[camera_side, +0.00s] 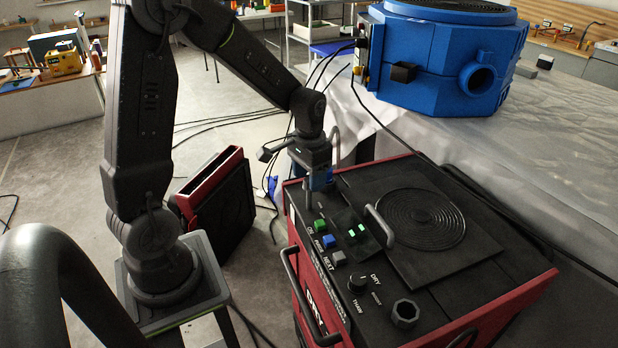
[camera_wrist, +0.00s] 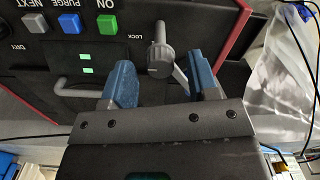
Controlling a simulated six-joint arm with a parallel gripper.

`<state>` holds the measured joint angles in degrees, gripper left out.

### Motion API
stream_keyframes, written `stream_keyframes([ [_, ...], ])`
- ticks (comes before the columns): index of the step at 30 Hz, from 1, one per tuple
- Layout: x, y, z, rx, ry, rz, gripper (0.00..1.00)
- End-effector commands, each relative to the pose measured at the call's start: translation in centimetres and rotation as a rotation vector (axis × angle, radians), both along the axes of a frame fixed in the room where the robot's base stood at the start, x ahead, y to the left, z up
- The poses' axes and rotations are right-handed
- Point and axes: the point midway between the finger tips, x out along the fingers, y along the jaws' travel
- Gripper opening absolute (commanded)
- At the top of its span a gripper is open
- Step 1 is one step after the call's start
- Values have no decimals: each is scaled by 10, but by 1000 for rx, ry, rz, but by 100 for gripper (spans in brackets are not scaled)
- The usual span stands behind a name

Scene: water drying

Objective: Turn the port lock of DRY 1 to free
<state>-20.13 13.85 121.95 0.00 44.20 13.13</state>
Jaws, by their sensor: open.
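In the wrist view the port lock (camera_wrist: 160,62) is a round grey knob beside the word LOCK on the black panel of the dryer. A grey bar stands out above the knob, and a flat grey piece slants from it to the lower right. My gripper (camera_wrist: 164,76) is open, with one blue finger on each side of the knob. I cannot tell whether either finger touches it. In the side view my gripper (camera_side: 316,182) is over the far left corner of the red and black dryer (camera_side: 475,316), where the lock is hard to make out.
Green (camera_wrist: 107,24), blue (camera_wrist: 70,22) and grey (camera_wrist: 35,22) buttons sit near the lock, beside two lit green indicators (camera_wrist: 87,64). A raised handle (camera_side: 379,226) and a dial (camera_side: 357,283) are on the dryer top. A blue machine (camera_side: 435,70) stands behind on a covered table.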

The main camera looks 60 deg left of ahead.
Motion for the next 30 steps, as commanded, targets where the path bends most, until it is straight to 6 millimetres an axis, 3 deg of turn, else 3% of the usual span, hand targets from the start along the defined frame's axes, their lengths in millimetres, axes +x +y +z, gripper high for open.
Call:
stream_keyframes([
  [12,0,0,-9,0,0,0,54],
  [30,0,0,-8,0,0,0,0],
])
